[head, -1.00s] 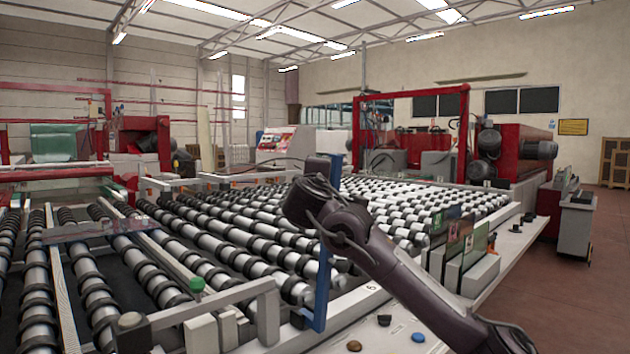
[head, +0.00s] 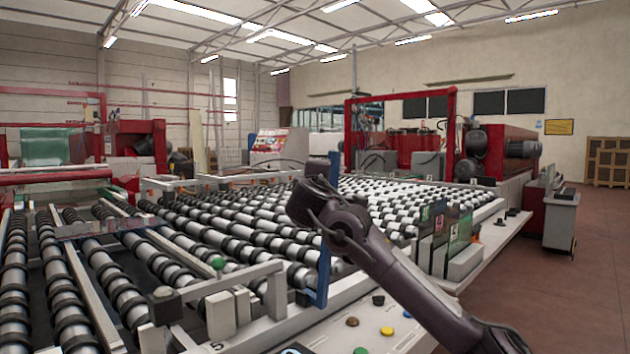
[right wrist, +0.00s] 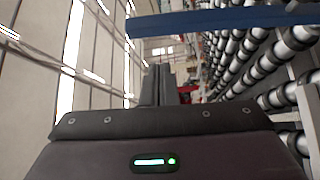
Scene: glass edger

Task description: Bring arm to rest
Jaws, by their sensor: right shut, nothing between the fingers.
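My right arm comes in from the lower right in the head view and reaches up over the front of the roller table (head: 330,288). Its wrist end stands in front of a blue upright bar (head: 325,262). In the right wrist view my right gripper (right wrist: 158,84) has its two dark fingers side by side, shut with nothing between them. The blue bar (right wrist: 215,22) crosses the top of that view, beyond the fingertips. My left gripper is in neither view.
Rollers fill the left and middle. Glass samples (head: 440,235) stand in slots right of my arm. Coloured buttons (head: 352,321) sit on the front ledge. A grey cabinet (head: 560,222) stands at the right. Red machines (head: 510,150) stand behind. The floor at the right is clear.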

